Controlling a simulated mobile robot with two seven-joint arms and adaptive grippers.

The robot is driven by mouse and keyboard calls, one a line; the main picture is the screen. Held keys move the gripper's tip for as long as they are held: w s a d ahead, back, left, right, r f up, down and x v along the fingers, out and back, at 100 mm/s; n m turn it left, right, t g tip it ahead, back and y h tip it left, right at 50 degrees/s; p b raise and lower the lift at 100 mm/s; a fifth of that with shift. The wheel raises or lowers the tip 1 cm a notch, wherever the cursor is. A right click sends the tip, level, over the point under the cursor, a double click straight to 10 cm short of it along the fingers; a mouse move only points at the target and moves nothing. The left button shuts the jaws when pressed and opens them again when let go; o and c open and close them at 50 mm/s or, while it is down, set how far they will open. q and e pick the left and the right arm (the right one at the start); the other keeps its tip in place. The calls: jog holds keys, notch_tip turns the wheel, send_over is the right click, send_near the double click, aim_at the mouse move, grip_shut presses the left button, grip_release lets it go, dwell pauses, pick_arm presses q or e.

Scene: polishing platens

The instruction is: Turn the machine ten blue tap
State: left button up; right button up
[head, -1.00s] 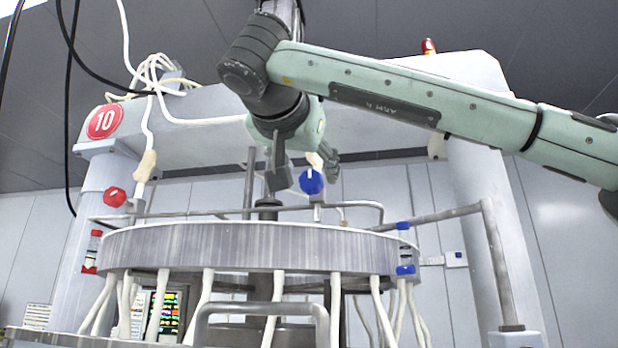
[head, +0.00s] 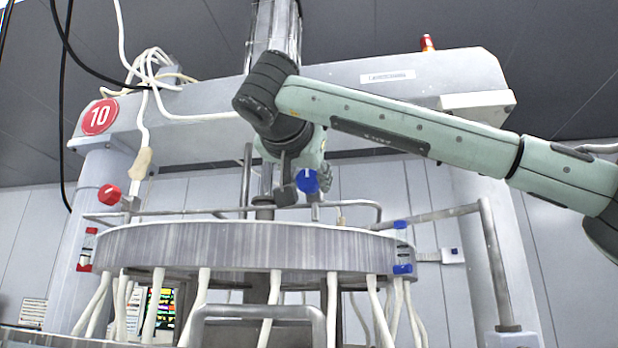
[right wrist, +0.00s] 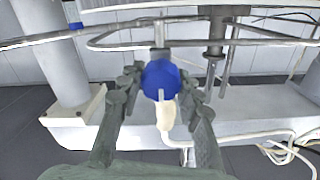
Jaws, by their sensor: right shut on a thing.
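The blue tap (head: 307,181) stands on the rail above the round platen (head: 250,248) of the machine marked 10 (head: 99,117). In the right wrist view the blue tap (right wrist: 160,79) sits between the two fingers of my right gripper (right wrist: 160,92). The gripper is shut on it, with a finger on each side. A light stripe on the knob runs upright. In the head view my right gripper (head: 297,186) partly covers the tap. My left gripper is in neither view.
A red tap (head: 109,195) stands on the left of the same rail (head: 160,213). White hoses (head: 202,300) hang below the platen. Thick columns (head: 480,220) stand on both sides. A bent metal rail (head: 495,260) stands at the right.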

jog(key=shift+c, duration=0.6)
jog(key=shift+m, duration=0.4)
jog(key=shift+m+b, duration=0.4)
jog(key=shift+m, duration=0.3)
jog(key=shift+f+m, duration=0.1)
jog(key=shift+m, duration=0.3)
jog(key=m+b, duration=0.1)
jog(key=m, duration=0.2)
jog(key=shift+d, duration=0.1)
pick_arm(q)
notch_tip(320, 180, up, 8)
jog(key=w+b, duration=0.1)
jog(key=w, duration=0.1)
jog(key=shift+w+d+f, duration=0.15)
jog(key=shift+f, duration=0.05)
pick_arm(e)
jog(key=shift+m, duration=1.4)
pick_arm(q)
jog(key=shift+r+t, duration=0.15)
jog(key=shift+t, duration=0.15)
